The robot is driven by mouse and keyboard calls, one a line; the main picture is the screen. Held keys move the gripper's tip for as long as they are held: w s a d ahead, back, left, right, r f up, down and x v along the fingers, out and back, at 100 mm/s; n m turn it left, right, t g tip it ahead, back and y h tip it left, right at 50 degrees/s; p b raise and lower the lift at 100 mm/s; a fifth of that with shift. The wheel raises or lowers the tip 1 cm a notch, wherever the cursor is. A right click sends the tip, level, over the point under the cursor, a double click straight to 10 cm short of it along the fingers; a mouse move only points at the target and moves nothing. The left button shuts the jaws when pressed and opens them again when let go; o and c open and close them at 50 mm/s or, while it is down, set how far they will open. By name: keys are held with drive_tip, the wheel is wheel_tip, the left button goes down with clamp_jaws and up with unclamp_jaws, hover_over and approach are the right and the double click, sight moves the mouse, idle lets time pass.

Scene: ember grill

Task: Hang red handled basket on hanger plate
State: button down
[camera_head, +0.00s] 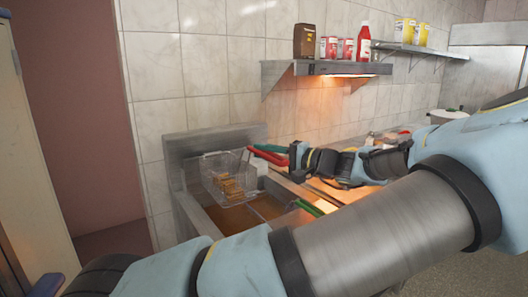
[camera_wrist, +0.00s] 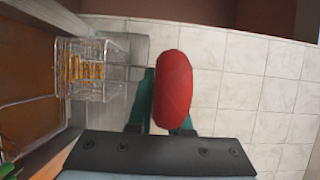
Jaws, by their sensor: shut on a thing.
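The red handled basket is a wire basket (camera_head: 212,178) with golden fried pieces inside. In the head view it is above the left rear part of the fryer, close to the upright metal hanger plate (camera_head: 182,147) at the back. I cannot tell whether it is hooked on or only beside the plate. My gripper (camera_head: 273,150) is shut on its red handle (camera_wrist: 173,85). The handle hides part of the teal fingers (camera_wrist: 151,100) in the wrist view. The basket (camera_wrist: 95,70) shows there at left, apparently level.
The fryer vat (camera_head: 230,220) holds brown oil below the basket. A green handle (camera_head: 306,206) lies at the vat's right side. A wall shelf (camera_head: 330,69) with bottles and boxes is above. The tiled wall (camera_head: 155,75) is close behind.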

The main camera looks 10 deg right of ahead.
drive_tip(key=c, duration=0.8)
unclamp_jaws()
drive_tip(key=shift+o, duration=0.2)
drive_tip(key=shift+d, duration=0.1)
